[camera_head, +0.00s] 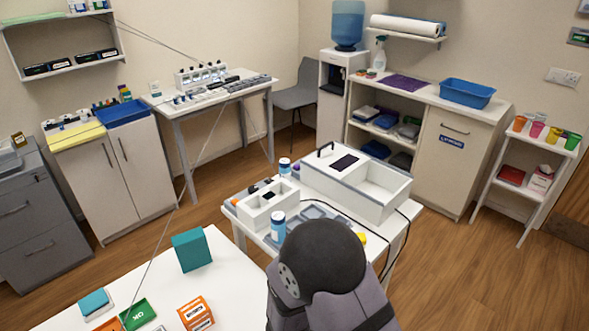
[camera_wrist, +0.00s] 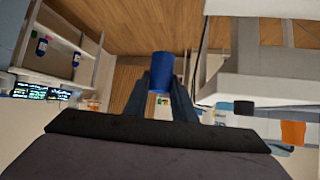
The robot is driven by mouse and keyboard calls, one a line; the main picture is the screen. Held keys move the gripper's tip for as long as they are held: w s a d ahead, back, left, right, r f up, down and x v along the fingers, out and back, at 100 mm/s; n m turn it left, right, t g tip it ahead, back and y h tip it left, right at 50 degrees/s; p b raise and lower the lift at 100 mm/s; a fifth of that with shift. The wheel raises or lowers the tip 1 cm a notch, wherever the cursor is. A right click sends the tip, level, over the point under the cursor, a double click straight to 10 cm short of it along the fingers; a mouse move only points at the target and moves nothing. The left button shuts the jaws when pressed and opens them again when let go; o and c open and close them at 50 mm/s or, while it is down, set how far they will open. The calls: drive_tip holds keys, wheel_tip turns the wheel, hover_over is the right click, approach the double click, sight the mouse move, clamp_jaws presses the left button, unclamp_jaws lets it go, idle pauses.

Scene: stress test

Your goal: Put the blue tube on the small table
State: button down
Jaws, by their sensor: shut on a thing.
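A blue tube (camera_wrist: 160,72) is held between the two dark fingers of my gripper (camera_wrist: 161,88) in the wrist view. The gripper is shut on it, and wood floor shows beyond. In the head view my dark arm fills the bottom centre and hides the gripper and the tube. A small white table (camera_head: 378,241) stands in the middle of the room, just beyond my arm. The arm covers part of its near side.
The small table carries a large white open box (camera_head: 385,188), a smaller white box (camera_head: 267,204), white-and-blue bottles (camera_head: 278,226) and a black cable. A white table at front left holds a teal box (camera_head: 192,250) and an orange box (camera_head: 196,314). A shelf with cups stands right.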

drive_tip(key=shift+w+a+f+n+t+y, duration=0.45)
drive_tip(key=shift+a+n+t, duration=0.2)
drive_tip(key=shift+n, duration=0.25)
drive_tip(key=shift+w+r, duration=0.1)
drive_tip(key=shift+r, duration=0.05)
drive_tip(key=w+r+n+p, duration=0.1)
drive_tip(key=w+r+p, duration=0.55)
drive_tip(key=r, duration=0.25)
drive_tip(key=w+r+p, duration=0.5)
drive_tip(key=r+p, duration=0.2)
drive_tip(key=r, duration=0.2)
drive_tip(key=w+a+f+n+t+y+p, duration=0.1)
drive_tip(key=w+a+n+t+y, duration=0.15)
drive_tip(key=w+a+n, duration=0.35)
drive_tip(key=w+a+n+t+y, duration=0.1)
drive_tip(key=w+a+y, duration=0.25)
drive_tip(key=w, duration=0.45)
drive_tip(key=w+d+f+n+y+p, duration=0.1)
drive_tip(key=w+d+f+n+y, duration=0.2)
drive_tip(key=d+n+y, duration=0.3)
drive_tip(key=shift+w+d+n+y, duration=0.2)
drive_tip(key=shift+d+n+y, duration=0.3)
drive_tip(key=shift+d, duration=1)
drive_tip(key=shift+f, duration=0.25)
wheel_tip(320, 180, down, 6)
drive_tip(key=b, duration=0.6)
drive_tip(key=shift+f, duration=0.25)
